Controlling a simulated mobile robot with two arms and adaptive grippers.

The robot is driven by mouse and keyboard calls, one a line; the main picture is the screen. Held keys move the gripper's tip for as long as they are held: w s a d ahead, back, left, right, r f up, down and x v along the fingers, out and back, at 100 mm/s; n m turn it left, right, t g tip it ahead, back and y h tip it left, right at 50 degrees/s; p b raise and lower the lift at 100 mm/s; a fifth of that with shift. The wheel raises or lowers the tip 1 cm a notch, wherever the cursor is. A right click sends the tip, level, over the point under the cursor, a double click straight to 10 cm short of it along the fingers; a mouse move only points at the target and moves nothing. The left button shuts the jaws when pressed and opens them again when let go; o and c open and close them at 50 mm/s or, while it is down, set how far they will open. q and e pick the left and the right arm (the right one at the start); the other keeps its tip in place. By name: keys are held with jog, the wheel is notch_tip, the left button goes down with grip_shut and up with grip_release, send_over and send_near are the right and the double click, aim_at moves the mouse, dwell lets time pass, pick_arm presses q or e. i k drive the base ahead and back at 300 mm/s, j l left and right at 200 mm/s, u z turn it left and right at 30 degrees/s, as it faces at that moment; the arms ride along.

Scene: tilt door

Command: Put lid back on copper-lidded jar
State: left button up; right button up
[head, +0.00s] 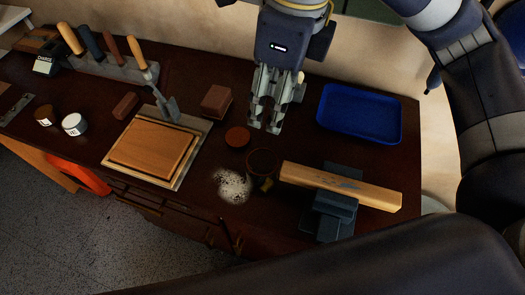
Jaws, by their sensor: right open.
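The jar (261,163) is dark, stands open-topped near the front middle of the bench, and sits just left of the clamped wooden bar. A round, flat copper-brown lid (238,137) lies on the bench, behind and slightly left of the jar, apart from it. My right gripper (265,127) points down from the top of the head view, with its fingers apart and nothing seen between them. Its tips appear to the right of the lid and behind the jar; their height above the bench is hard to tell. My left gripper is out of view.
A wooden bar (375,195) sits in a vise (333,222) right of the jar. White powder (234,185) lies left of it. A blue tray (360,113), a wooden block (217,101), a board (152,150) and a tool rack (100,64) stand around.

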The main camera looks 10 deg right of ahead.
aim_at(262, 182)
jog(key=k+j, duration=1.2)
jog(key=k, duration=0.1)
